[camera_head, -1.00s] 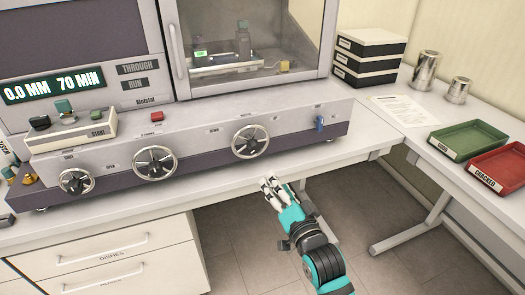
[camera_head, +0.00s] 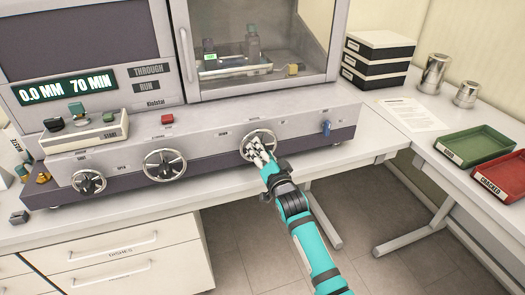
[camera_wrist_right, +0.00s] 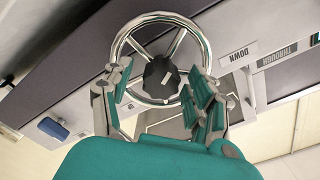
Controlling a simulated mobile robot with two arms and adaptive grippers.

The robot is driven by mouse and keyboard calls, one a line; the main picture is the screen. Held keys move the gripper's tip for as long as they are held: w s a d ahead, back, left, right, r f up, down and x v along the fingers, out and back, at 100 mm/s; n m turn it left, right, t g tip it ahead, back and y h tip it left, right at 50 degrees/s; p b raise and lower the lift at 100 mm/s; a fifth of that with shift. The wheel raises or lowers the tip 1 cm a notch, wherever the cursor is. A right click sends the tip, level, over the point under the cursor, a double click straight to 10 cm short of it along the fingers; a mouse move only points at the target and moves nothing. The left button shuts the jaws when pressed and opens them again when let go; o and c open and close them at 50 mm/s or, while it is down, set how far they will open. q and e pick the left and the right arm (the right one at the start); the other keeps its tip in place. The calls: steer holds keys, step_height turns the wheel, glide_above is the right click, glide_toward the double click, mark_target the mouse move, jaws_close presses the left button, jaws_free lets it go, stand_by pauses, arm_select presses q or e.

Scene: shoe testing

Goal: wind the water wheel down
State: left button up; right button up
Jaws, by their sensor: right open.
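A chrome spoked hand wheel (camera_head: 266,138) sits at the right of the machine's front panel. In the right wrist view, its black knobbed hub (camera_wrist_right: 161,74) and shiny rim face me, near a label reading DOWN (camera_wrist_right: 239,54). My right gripper (camera_head: 257,151) is in front of this wheel. In the wrist view, the right gripper (camera_wrist_right: 158,88) is open, its fingers on either side of the hub over the near part of the rim; contact is unclear. Two similar wheels, middle (camera_head: 165,165) and left (camera_head: 89,183), stand farther left. Wheel name labels are too small to read. My left gripper is not in view.
A blue switch (camera_head: 326,128) is right of the wheel, also in the wrist view (camera_wrist_right: 53,128). The display (camera_head: 66,89) reads 0.0 MM 70 MIN. Green (camera_head: 473,145) and red (camera_head: 505,176) trays stand on the right table. The table edge runs below the panel.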

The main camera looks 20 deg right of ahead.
steer(key=shift+w, duration=0.1)
steer(key=c, duration=1.1)
steer(key=shift+c, duration=0.2)
steer(key=shift+n, duration=0.4)
steer(key=n, duration=0.3)
steer(key=shift+n+p, duration=0.4)
steer(key=n, duration=0.4)
steer(key=shift+a, duration=0.1)
steer(key=n, duration=0.5)
steer(key=shift+n, duration=2)
